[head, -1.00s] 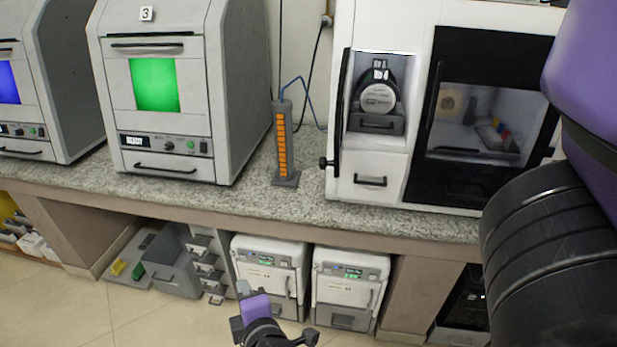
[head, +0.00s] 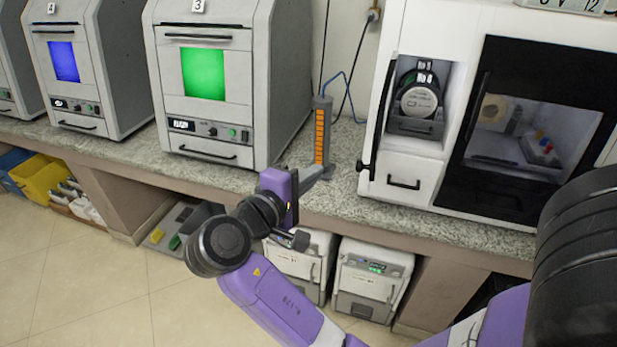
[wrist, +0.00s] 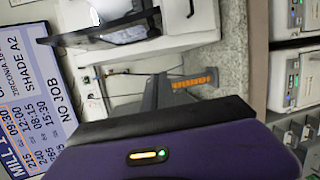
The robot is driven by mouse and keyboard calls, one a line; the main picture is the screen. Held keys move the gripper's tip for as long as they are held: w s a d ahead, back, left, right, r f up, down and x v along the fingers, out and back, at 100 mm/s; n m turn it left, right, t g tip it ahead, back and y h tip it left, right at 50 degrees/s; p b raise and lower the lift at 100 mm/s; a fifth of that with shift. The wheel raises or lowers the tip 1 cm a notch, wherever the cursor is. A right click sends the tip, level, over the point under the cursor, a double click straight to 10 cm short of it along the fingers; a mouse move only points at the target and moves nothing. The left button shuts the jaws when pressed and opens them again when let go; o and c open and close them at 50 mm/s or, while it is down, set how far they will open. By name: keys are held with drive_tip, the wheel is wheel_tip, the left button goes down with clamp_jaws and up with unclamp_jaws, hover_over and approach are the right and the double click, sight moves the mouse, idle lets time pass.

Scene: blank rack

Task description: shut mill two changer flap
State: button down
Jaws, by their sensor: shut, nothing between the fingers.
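The mill with the changer bay (head: 416,95) stands on the counter at right. Its dark-framed changer flap (head: 379,120) is swung open at the bay's left side, seen nearly edge-on in the head view, with a dark knob low on it. In the wrist view the flap (wrist: 110,28) shows at the top, standing out from the white mill. A round grey changer (head: 419,100) sits exposed in the bay. My gripper (head: 326,172) is shut and empty, left of the flap and lower, by the tower's base. Its fingers (wrist: 155,92) show in the wrist view, apart from the flap.
An orange-lit tower (head: 320,135) with a blue cable stands just beyond my gripper, left of the mill. A furnace with a green window (head: 203,75) stands further left. A white drawer (head: 412,182) is below the bay. A blue sign (wrist: 30,90) is in the wrist view.

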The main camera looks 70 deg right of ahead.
drive_tip(key=s+d+p, duration=0.1)
drive_tip(key=s+d, duration=0.4)
drive_tip(key=shift+d+f, duration=0.4)
drive_tip(key=shift+s, duration=0.1)
